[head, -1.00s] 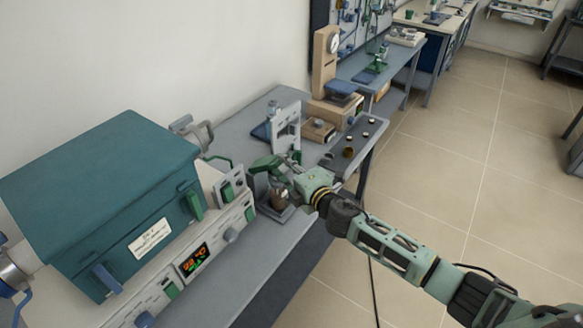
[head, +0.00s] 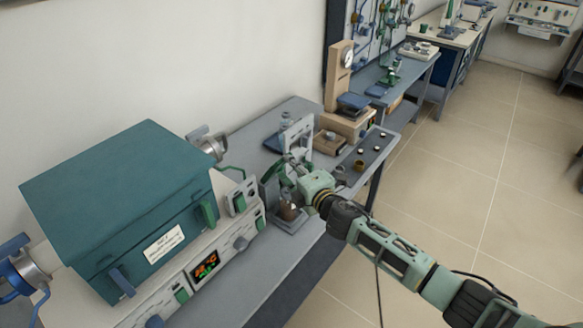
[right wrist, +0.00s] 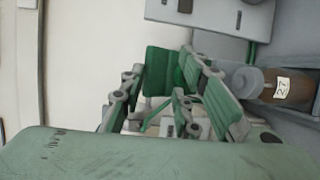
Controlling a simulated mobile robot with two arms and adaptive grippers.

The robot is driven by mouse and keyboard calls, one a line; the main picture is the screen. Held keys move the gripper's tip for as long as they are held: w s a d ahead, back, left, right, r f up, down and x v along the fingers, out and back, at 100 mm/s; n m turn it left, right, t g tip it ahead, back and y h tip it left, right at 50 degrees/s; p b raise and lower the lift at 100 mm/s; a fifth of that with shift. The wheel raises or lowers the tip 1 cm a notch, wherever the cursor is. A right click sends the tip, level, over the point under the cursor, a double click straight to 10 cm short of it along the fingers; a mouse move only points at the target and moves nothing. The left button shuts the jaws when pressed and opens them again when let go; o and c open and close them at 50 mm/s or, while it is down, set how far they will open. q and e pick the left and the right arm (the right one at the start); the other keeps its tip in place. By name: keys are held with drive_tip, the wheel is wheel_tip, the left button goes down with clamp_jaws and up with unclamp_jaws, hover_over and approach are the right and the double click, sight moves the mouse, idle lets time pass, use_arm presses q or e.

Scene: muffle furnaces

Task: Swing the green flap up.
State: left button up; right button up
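In the right wrist view, a dark green plate (right wrist: 165,72), seemingly the flap, shows between and beyond my right fingers. Those fingers (right wrist: 178,92) stand apart; I cannot tell whether either touches the plate. In the head view, a green piece (head: 271,172) is just left of my right gripper (head: 294,174), which partly hides that spot. A brown bottle (head: 288,208) stands upright on a small grey base below the gripper. The bottle also shows at the right of the right wrist view (right wrist: 288,85), with a label reading 27. My left gripper is not in view.
A teal muffle furnace (head: 115,195) with a display stands close on the left. A white upright stand (head: 300,138), a beige press (head: 340,80) and a tray of small cups (head: 372,150) lie beyond my gripper. The floor to the right is clear.

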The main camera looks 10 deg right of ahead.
drive_tip(key=s+r+p, duration=0.5)
drive_tip(key=r+p, duration=0.2)
drive_tip(key=shift+p, duration=0.3)
idle(0.4)
drive_tip(key=shift+a, duration=0.15)
drive_tip(key=v, duration=1.2)
idle(0.4)
